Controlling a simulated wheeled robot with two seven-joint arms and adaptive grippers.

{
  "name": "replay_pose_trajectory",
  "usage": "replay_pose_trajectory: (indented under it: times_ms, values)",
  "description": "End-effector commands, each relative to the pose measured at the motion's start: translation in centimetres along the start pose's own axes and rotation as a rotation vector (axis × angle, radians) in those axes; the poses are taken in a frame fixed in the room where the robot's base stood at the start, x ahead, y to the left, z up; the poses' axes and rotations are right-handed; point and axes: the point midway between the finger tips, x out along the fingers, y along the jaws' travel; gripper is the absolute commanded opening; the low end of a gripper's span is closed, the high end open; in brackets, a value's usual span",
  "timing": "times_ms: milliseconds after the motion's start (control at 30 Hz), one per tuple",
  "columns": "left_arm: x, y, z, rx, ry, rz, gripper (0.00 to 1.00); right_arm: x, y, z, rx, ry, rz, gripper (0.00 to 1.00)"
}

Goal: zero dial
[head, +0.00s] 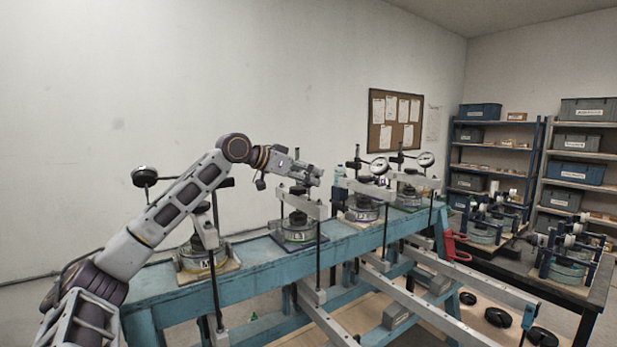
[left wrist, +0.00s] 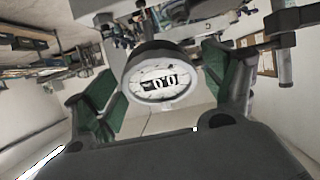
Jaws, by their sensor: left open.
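In the left wrist view a round dial (left wrist: 160,86) with a dark rim and a white face shows between my gripper's green-padded fingers. The dark marks on its face look like zeros, but are too blurred to read surely. My left gripper (head: 312,174) is open, with a finger on each side of the dial in the picture. I cannot tell whether either finger touches it. In the head view the gripper is over the second station of the blue bench (head: 265,252), and I cannot make out that dial there. My right gripper is not in view.
Other dials stand on posts along the bench: a dark one (head: 145,177) at the left, and white-faced ones (head: 379,166) and (head: 425,159) farther right. Long metal lever bars (head: 440,312) reach toward the front right. Shelves with bins (head: 480,112) stand at the back right.

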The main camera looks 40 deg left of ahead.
Motion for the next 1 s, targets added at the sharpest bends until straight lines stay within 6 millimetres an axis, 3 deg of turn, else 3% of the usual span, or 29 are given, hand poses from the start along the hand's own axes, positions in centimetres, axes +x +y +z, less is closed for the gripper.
replay_pose_trajectory:
  times_ms: [200, 567, 1000]
  values:
    - [-0.02, -0.01, -0.04, 0.0, 0.0, 0.0, 0.82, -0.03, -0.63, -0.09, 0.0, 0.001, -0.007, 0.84]
    - [-0.01, -0.01, -0.03, 0.0, 0.0, 0.0, 0.37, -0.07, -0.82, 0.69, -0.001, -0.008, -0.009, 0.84]
    - [-0.01, 0.04, -0.02, -0.079, -0.001, -0.032, 0.37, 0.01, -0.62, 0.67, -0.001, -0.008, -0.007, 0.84]
